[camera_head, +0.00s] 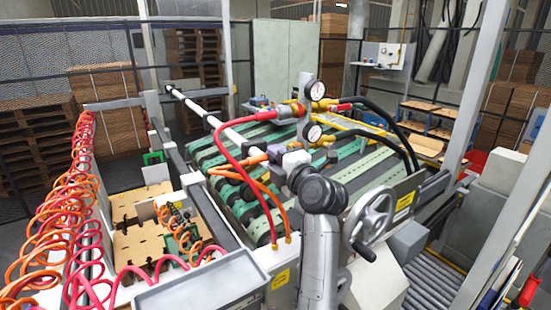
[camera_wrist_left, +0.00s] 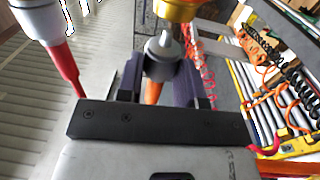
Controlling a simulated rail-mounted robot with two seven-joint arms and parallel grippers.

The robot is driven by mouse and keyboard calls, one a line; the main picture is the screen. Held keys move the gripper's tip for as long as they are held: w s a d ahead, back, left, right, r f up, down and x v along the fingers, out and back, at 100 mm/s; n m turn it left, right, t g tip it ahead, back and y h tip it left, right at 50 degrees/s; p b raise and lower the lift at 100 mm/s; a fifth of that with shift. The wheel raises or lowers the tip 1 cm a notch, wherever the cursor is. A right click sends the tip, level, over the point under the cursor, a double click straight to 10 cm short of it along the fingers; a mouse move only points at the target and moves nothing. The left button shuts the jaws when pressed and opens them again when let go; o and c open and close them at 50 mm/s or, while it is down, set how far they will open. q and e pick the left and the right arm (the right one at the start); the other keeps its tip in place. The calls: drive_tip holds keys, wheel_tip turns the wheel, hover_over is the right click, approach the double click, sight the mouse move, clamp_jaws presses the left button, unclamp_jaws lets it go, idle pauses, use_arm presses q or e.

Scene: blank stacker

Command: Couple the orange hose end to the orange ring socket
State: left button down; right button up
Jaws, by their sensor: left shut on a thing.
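My left gripper (camera_wrist_left: 162,84) is shut on the grey metal end of the orange hose (camera_wrist_left: 163,50), with dark fingers on both sides. The orange hose (camera_wrist_left: 153,92) shows between the fingers. The narrow tip of the hose end points at the yellow-orange ring socket (camera_wrist_left: 176,9), cut off by the top edge in the left wrist view. The tip overlaps the ring's lower edge; I cannot tell whether it is inside. In the head view, my left gripper (camera_head: 275,153) is beside the lower gauge, and the orange hose (camera_head: 252,160) loops left from it. My right gripper is not in view.
A red hose (camera_head: 222,150) runs to a coupling (camera_head: 290,110) just above my gripper. Two round gauges (camera_head: 315,90) and black hoses (camera_head: 385,118) stand close by on the right. A handwheel (camera_head: 370,218) is near my arm. Coiled hoses (camera_head: 80,210) hang at left.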

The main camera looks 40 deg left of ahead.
use_arm(q)
drive_tip(key=shift+w+d, duration=0.15)
drive_tip(key=shift+w, duration=0.3)
idle(0.7)
drive_tip(key=c, duration=1.3)
unclamp_jaws()
drive_tip(key=shift+c, duration=1.5)
drive_tip(key=shift+w+p, duration=0.15)
drive_tip(key=shift+p, duration=0.2)
drive_tip(key=shift+w+d, duration=0.15)
drive_tip(key=shift+w, duration=0.15)
drive_tip(key=shift+w+d+p, duration=0.1)
drive_tip(key=shift+w+p, duration=0.2)
drive_tip(key=shift+p, duration=0.05)
